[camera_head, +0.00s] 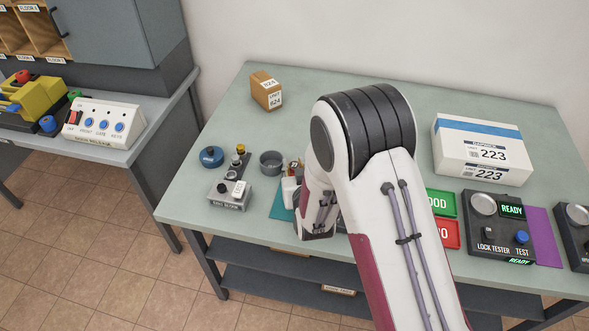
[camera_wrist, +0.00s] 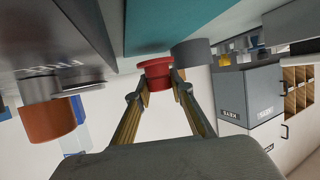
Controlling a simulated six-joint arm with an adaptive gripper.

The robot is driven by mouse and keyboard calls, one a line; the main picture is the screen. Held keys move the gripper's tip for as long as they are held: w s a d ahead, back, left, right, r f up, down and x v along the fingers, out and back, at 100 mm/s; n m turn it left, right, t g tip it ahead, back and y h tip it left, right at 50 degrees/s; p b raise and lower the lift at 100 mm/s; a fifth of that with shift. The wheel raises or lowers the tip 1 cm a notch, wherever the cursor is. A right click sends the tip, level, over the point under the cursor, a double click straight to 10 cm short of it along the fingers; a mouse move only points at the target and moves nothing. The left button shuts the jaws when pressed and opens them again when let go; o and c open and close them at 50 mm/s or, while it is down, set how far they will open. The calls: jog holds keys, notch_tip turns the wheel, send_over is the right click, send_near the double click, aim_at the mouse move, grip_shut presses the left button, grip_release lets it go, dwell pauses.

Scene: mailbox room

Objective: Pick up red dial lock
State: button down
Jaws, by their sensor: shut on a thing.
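The red dial lock (camera_wrist: 154,74) shows in the wrist view as a short red cylinder with a wider rim. My gripper (camera_wrist: 161,86) has its two fingers on either side of it and is shut on it. A teal surface (camera_wrist: 170,25) shows close by at the top of that view; I cannot tell whether the lock touches it. In the head view my arm hides the lock and most of my gripper.
On the green table, a blue round piece (camera_head: 211,156), a grey cup (camera_head: 272,162) and a small grey device (camera_head: 229,194) stand left of my arm. A tan box (camera_head: 266,91) is behind. A white parcel (camera_head: 480,150) and lock tester (camera_head: 499,222) are right.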

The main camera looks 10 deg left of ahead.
aim_at(294, 165)
jog(key=shift+r, duration=4.05)
